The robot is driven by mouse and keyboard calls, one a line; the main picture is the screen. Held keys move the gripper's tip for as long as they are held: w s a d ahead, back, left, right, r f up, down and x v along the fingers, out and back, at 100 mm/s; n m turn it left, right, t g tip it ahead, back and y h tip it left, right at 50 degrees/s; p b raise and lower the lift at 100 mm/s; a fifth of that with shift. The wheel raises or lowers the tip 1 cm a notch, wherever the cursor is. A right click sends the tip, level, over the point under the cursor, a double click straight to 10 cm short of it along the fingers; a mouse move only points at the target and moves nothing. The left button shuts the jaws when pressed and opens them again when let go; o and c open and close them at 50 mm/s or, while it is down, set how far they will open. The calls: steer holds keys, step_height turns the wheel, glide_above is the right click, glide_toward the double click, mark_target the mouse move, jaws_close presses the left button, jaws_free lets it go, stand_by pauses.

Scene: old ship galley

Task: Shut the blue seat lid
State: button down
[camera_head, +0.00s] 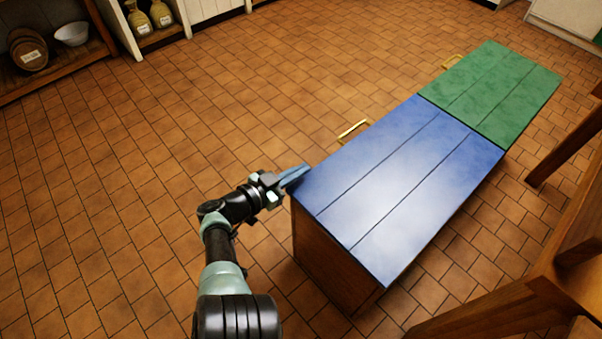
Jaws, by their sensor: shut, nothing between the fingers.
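The blue seat lid (400,180) lies flat on top of a brown wooden seat box (330,258) and looks shut, with no gap that I can see along its near edges. A brass handle (353,129) sticks out at its left long side. My gripper (303,170) is shut and empty at the lid's near left corner. Its fingertips are beside or just touching the lid's edge; I cannot tell which.
A green lid (490,90) with its own brass handle (453,61) adjoins the blue one at the far end. A wooden table or bench (560,285) stands close on the right. Shelves with a barrel (28,52) and a white bowl (72,34) are at the far left. The tiled floor at left is clear.

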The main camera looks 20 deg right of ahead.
steer(key=shift+w+f+b, duration=0.1)
steer(key=shift+f+b, duration=0.9)
steer(key=shift+f, duration=0.2)
steer(key=shift+f, duration=0.2)
